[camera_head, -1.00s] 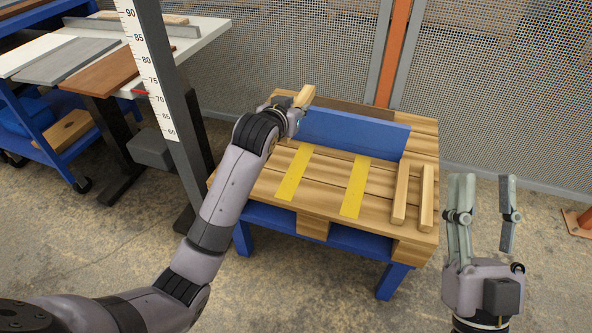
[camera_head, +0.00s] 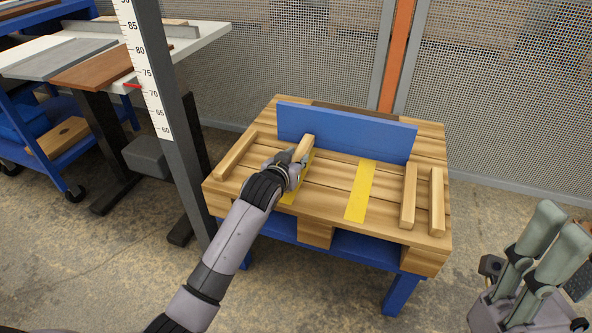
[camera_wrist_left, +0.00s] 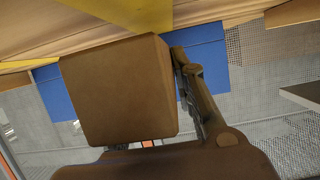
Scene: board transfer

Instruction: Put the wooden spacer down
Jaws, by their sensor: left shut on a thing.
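My left gripper (camera_head: 296,168) is shut on a wooden spacer (camera_head: 307,145). The spacer's far end sticks out past the fingers, close to the blue upright board. It is over the left yellow strip (camera_head: 287,198) of the pallet top (camera_head: 330,178). In the left wrist view the spacer (camera_wrist_left: 118,92) fills the middle, its end close to the yellow strip (camera_wrist_left: 135,12). I cannot tell whether it touches the pallet. A right yellow strip (camera_head: 360,190) lies bare.
Two loose spacers (camera_head: 408,197) (camera_head: 436,202) lie on the pallet's right side and another (camera_head: 236,156) on its left. The blue board (camera_head: 345,134) stands along the back. A scale post (camera_head: 148,75) rises at left, by a table with boards (camera_head: 95,70). Mesh fencing (camera_head: 500,100) is behind.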

